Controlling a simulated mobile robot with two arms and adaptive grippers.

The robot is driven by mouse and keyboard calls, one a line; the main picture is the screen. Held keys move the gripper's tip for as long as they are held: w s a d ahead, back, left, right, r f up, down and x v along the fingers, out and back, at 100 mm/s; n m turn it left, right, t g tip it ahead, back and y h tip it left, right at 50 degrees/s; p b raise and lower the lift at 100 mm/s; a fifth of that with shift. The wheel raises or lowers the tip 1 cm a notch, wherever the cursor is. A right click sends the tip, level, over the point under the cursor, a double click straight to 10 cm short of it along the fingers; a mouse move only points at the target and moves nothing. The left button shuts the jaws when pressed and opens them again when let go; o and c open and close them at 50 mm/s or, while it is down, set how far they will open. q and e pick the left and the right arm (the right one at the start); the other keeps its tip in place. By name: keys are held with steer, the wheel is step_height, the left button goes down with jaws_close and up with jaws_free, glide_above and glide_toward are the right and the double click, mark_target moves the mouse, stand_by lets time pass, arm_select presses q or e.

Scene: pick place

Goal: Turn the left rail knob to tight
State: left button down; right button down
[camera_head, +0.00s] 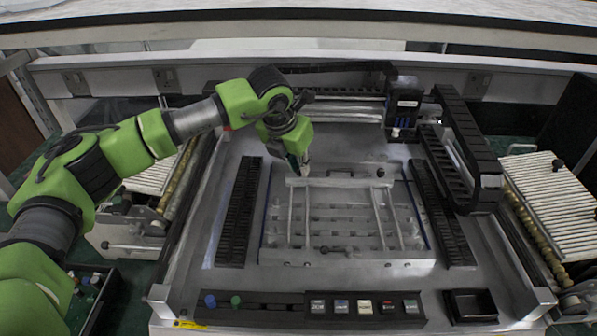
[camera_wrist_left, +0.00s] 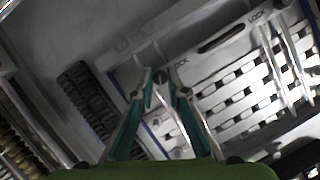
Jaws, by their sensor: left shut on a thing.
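My left gripper (camera_head: 302,170) points down at the back left corner of the silver clamping frame (camera_head: 350,262) in the head view. In the left wrist view the left gripper's teal fingers (camera_wrist_left: 161,84) close on a small dark knob (camera_wrist_left: 160,75), the left rail knob. It sits at the end of the left rail, beside a partly covered "LOCK" label (camera_wrist_left: 181,64). The fingers hide most of the knob, and its turn angle cannot be read. In the head view the gripper hides the knob. My right gripper is in neither view.
Black cable chains (camera_head: 237,212) flank the frame. A gantry with a tool head (camera_head: 404,105) stands behind it to the right. A row of buttons (camera_head: 365,307) and a black tray (camera_head: 470,306) are at the front. The plate around the frame is partly clear.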

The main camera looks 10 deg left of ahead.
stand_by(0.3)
arm_select(q)
steer(key=c, duration=2)
jaws_free()
steer(key=shift+r, duration=0.1)
steer(key=v, duration=1.1)
steer(key=shift+s+a+r, duration=0.2)
steer(key=shift+s+r, duration=0.05)
steer(key=shift+r, duration=0.1)
